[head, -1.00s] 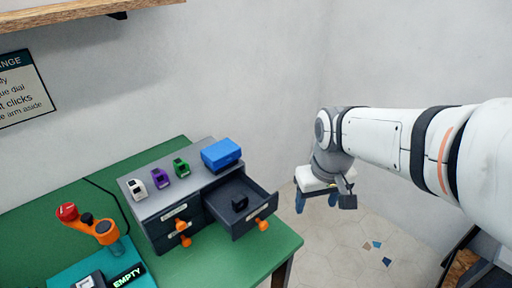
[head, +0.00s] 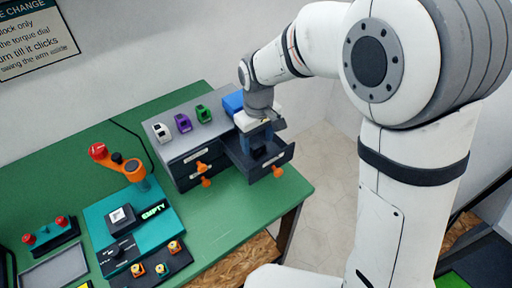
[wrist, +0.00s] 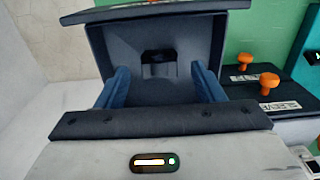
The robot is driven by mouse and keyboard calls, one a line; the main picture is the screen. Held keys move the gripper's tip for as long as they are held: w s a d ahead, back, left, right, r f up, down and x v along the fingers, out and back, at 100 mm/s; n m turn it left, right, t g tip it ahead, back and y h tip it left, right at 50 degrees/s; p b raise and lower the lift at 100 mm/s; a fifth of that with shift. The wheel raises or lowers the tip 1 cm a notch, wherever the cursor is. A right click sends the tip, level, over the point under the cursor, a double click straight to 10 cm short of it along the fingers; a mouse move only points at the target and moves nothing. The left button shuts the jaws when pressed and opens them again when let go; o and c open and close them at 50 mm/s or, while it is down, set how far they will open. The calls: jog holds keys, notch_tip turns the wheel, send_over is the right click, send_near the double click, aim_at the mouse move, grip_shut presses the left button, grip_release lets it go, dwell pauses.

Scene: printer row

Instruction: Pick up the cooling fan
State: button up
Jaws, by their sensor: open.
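A small black block-like part, which I take to be the cooling fan (wrist: 158,57), lies in the open dark drawer (wrist: 105,45). In the head view the drawer (head: 284,156) is pulled out of the right side of the grey cabinet (head: 185,130). My gripper (wrist: 160,78) is open, with its blue fingers spread on either side of the fan's line in the wrist view and nothing between them. In the head view my gripper (head: 262,140) points down over the drawer and hides much of its inside. I cannot tell how far the fingertips are above the fan.
White (head: 162,132), purple (head: 183,123) and green (head: 203,113) small parts stand on the cabinet. A blue box (head: 232,102) beside my gripper is partly hidden. An orange lever arm (head: 130,168) and a teal station (head: 125,222) occupy the green table (head: 230,205).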

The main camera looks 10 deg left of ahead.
aim_at(258, 145)
notch_tip(258, 145, down, 3)
jog(key=shift+w+f, duration=0.1)
jog(key=shift+f, duration=0.05)
jog(key=c, duration=1.1)
